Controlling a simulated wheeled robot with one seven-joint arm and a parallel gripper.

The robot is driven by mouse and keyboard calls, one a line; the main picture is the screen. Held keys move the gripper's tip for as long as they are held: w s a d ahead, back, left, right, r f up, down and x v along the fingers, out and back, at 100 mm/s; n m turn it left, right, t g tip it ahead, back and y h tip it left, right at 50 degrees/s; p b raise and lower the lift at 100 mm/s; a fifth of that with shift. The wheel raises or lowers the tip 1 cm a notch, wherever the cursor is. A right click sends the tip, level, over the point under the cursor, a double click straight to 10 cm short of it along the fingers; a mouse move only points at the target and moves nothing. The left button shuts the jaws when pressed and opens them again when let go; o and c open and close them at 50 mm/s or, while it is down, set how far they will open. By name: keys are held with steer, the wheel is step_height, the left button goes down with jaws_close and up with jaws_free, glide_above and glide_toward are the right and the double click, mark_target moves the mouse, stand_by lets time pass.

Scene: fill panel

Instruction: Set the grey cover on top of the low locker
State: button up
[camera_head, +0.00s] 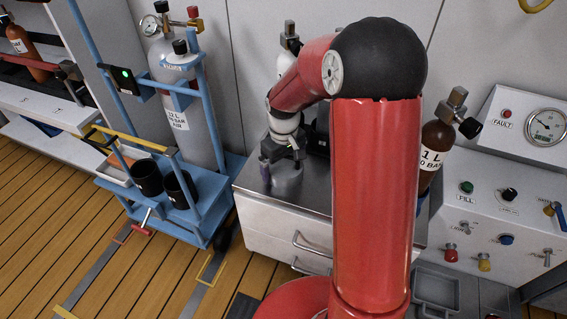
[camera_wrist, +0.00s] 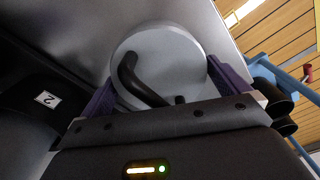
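The grey cover (camera_wrist: 180,55) is a round disc with a black curved handle, seen in the wrist view between my gripper's two purple fingers. My gripper (camera_wrist: 160,72) is spread wide, with a finger against each side of the rim, and looks shut on it. In the head view my gripper (camera_head: 281,165) points down at the left part of the low locker's metal top (camera_head: 315,195). The cover (camera_head: 287,181) is low over that top; I cannot tell whether it touches. My red arm hides much of the locker's right side.
A blue cylinder trolley (camera_head: 205,200) with a grey air cylinder (camera_head: 185,110) and black cups stands close left of the locker. A brown bottle (camera_head: 434,150) and the fill panel (camera_head: 510,205) are to the right. A dark object labelled 2 (camera_wrist: 40,105) is beside my gripper.

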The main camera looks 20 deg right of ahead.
steer(key=shift+r, duration=0.15)
step_height(320, 180, up, 11)
steer(key=shift+r+p, duration=0.1)
steer(key=shift+p, duration=0.6)
steer(key=shift+s+r, duration=0.15)
steer(key=shift+r, duration=0.5)
steer(key=s+r+m+t, duration=0.2)
steer(key=s+r, duration=0.1)
steer(key=s, duration=0.8)
steer(key=s+r+m+t, duration=0.2)
steer(key=s+r+t, duration=0.1)
steer(key=s, duration=0.8)
steer(key=shift+s+d+r+m+t, duration=0.2)
steer(key=shift+r+m+t, duration=0.15)
steer(key=shift+r, duration=0.4)
